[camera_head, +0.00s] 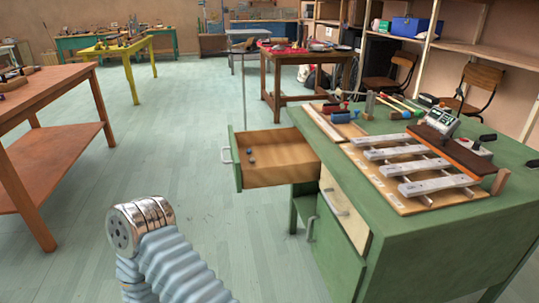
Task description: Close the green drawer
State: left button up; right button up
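The green drawer (234,172) is pulled well out of the left side of the green desk (430,247). It has a green front panel with a pale handle (226,155) and a wooden inside. A few small dark items (251,156) lie in it. A ribbed grey-blue part of my arm with a shiny metal end shows at the bottom, left of the desk and apart from the drawer. No gripper fingers show in the view.
A cream drawer front (345,208) and a green lower front (337,255) are on the desk. A metal-bar xylophone (415,170) and mallets lie on top. An orange-brown table (50,92) stands left. The floor between is clear.

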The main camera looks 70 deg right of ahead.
aim_at(282, 156)
jog(key=i+z, duration=0.15)
jog(key=z, duration=0.3)
jog(key=i+l+z, duration=0.1)
jog(key=z, duration=0.35)
jog(key=i+z, duration=0.2)
jog(key=z, duration=0.25)
jog(key=i+j+z, duration=0.1)
jog(key=z, duration=0.35)
jog(key=i+j+z, duration=0.15)
jog(key=z, duration=0.3)
jog(key=i+j+z, duration=0.15)
jog(key=i+j, duration=0.15)
jog(key=j, duration=0.1)
